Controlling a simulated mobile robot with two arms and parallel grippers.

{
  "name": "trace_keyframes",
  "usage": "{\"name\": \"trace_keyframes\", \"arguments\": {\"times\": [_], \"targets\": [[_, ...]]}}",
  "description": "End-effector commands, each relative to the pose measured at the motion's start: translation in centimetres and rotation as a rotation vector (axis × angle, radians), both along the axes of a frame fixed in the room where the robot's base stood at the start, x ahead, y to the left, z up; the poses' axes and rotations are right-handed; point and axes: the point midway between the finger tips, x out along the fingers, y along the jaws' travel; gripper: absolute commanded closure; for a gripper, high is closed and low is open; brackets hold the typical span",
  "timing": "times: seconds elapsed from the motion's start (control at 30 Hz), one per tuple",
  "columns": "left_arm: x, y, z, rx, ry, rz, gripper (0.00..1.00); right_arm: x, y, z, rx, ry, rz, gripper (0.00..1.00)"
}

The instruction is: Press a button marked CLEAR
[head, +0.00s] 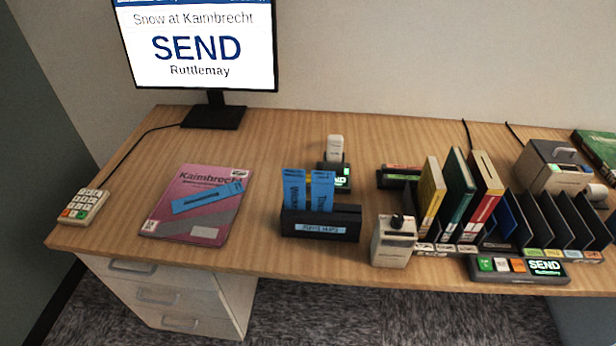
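A black button panel (519,269) lies at the front right edge of the desk. It has a green button (485,264), a white button (501,265) and an orange button (517,265), beside a small lit screen (545,268) reading SEND. A white keypad (83,206) with several pale keys, an orange key (66,213) and a green key (81,215) sits at the far left of the desk. The button lettering is too small to read, so I cannot tell which is marked CLEAR. Neither of my grippers is in view.
A monitor (196,45) reading SEND Ruttlemay stands at the back left. A pink magazine (185,222) with a blue slip lies right of the keypad. A black slip holder (290,222), a grey device (393,245) and upright books (430,195) in a divider rack stand farther right.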

Motion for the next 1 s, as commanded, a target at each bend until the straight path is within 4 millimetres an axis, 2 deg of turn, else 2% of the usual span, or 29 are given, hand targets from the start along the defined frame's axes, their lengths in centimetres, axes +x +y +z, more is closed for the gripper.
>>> {"name": "trace_keyframes", "arguments": {"times": [0.3,0.37,0.67,0.7,1.0], "targets": [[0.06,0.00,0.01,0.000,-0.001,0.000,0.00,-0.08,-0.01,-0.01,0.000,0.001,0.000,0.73],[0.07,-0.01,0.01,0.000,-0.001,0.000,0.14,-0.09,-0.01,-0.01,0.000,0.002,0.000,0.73],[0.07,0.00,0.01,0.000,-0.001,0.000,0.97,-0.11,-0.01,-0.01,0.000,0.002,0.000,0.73],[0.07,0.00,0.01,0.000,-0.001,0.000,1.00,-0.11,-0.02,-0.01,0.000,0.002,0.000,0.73],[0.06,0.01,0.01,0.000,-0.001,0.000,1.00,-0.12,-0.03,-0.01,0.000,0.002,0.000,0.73]]}}
